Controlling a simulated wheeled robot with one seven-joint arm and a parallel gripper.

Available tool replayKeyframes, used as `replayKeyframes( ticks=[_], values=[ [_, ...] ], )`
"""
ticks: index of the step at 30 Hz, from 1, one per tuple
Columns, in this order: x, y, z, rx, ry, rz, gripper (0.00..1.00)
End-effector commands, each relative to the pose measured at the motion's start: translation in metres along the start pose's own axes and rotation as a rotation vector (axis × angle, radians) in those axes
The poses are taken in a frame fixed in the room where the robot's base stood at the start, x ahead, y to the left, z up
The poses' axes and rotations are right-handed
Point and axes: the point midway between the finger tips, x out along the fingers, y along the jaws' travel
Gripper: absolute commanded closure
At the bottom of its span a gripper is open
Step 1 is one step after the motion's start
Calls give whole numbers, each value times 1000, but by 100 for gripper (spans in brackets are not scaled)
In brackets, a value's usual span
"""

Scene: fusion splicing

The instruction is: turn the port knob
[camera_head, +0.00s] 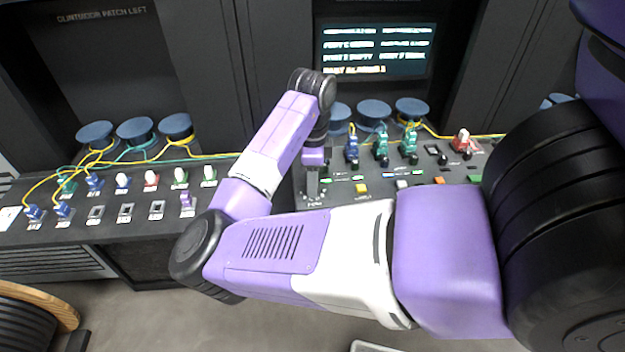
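My gripper (313,188) points down at the left part of the right-hand panel (340,202). A round dial marking (314,197) shows on the panel right around the fingertips. The port knob itself is hidden or too small to make out under the gripper. I cannot tell whether the fingers are apart, closed or touching a knob. A lit screen (375,50) behind the panel shows several lines of text, with a yellow line at the bottom.
A left panel (60,233) carries several coloured connectors and empty ports. Blue round spools (135,130) with yellow and green cables stand behind it. Blue and green plugs (381,147) and a red one (461,140) stand on the right panel. A chair (38,305) is at lower left.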

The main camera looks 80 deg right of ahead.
Motion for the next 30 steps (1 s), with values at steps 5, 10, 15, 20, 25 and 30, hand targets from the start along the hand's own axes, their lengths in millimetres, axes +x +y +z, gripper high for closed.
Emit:
replayKeyframes(
  ticks=[5, 10, 15, 20, 25, 30],
  values=[
    [0, 0, 0, 0, 0, 1, 47],
    [0, 0, 0, 0, 0, 2, 47],
    [-12, 0, 0, 1, -1, 0, 47],
    [-38, -1, 0, 1, -2, -1, 47],
    [-64, -1, 0, 1, -3, -1, 47],
    [-76, 0, 0, 1, -1, 0, 47]
  ],
)
